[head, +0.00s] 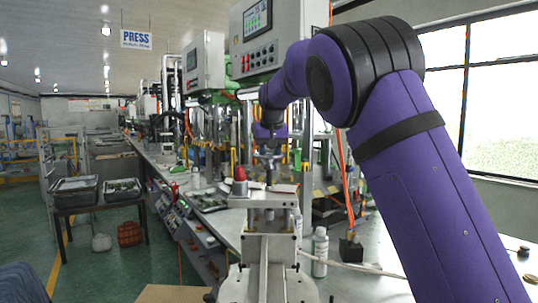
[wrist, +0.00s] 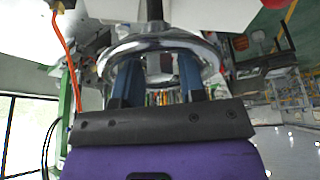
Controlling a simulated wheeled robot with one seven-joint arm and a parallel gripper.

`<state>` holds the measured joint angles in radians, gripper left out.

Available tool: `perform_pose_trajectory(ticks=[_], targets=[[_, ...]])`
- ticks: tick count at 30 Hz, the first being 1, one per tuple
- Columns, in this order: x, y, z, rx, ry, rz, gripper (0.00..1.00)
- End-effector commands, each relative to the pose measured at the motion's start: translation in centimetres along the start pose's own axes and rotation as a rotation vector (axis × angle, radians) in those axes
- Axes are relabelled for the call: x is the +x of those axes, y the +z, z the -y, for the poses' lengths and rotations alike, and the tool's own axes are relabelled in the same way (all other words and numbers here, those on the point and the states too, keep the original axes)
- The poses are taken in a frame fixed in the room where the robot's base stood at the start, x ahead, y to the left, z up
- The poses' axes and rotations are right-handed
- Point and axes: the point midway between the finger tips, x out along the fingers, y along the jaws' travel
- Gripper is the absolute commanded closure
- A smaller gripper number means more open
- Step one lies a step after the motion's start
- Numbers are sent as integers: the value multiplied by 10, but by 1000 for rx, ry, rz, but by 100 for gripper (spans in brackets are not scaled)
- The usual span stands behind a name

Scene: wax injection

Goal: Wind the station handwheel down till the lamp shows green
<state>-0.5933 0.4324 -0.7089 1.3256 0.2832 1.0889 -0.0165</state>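The chrome handwheel (wrist: 150,40) lies close in front of my gripper (wrist: 158,82) in the wrist view, with its dark spindle at the top. My two blue fingers stand apart, one on each side of the wheel's middle, and overlap its rim in the picture. I cannot tell whether they touch it. In the head view my gripper (head: 270,132) is above the station (head: 262,200), and the wheel there is small and partly hidden. The station lamp (head: 240,174) is a red dome left of the spindle.
A white bottle (head: 320,252) and a small dark block with an orange cable (head: 350,248) stand on the metal bench right of the station. A control box (head: 255,38) hangs behind my arm. Trays (head: 75,190) stand on a table at the left, beside open green floor.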

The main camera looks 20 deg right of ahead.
Motion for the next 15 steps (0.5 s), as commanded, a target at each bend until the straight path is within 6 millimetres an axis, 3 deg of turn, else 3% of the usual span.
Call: perform_pose_trajectory(ticks=[10, 15], targets=[[4, 0, 0, 0, 0, 1, 62], [4, 0, 0, 0, 0, 1, 97]])
